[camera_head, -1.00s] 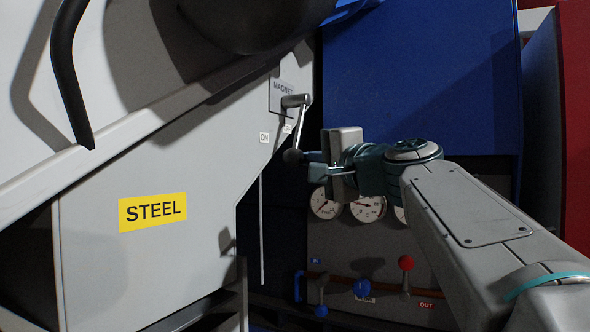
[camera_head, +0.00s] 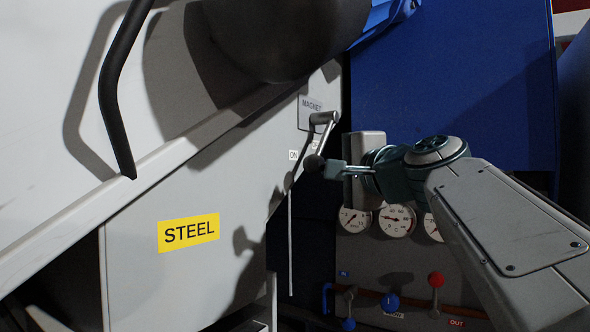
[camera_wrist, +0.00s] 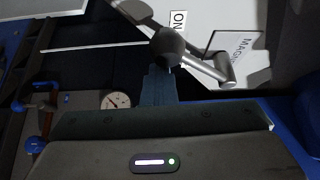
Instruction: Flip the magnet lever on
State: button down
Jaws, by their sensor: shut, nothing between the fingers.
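The magnet lever (camera_head: 322,138) is a grey metal crank with a dark ball knob, mounted below the MAGNET plate (camera_head: 311,107) on the grey machine panel. It hangs down with the knob at its lower left, right of the ON label (camera_head: 293,155). My gripper (camera_head: 327,170) is shut and empty, its fingertips at the right side of the knob. In the wrist view the knob (camera_wrist: 168,45) sits right at the end of the fingers (camera_wrist: 160,84), and the lever arm runs right to its pivot. I cannot tell whether they touch.
A STEEL label (camera_head: 188,232) marks the grey panel at left. A black handrail (camera_head: 115,85) rises at upper left. Below my gripper is a panel with dials (camera_head: 397,220) and small levers, one with a red knob (camera_head: 436,279). A blue panel (camera_head: 450,80) stands behind.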

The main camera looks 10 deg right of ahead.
jog(key=w+d+f+b, duration=0.2)
jog(key=d+b, duration=0.1)
jog(key=s+d+r+b, duration=0.1)
jog(key=s+d+r, duration=0.1)
jog(key=s, duration=0.6)
jog(key=shift+s+d+r, duration=0.3)
jog(key=shift+s+d, duration=0.1)
jog(key=shift+d, duration=0.35)
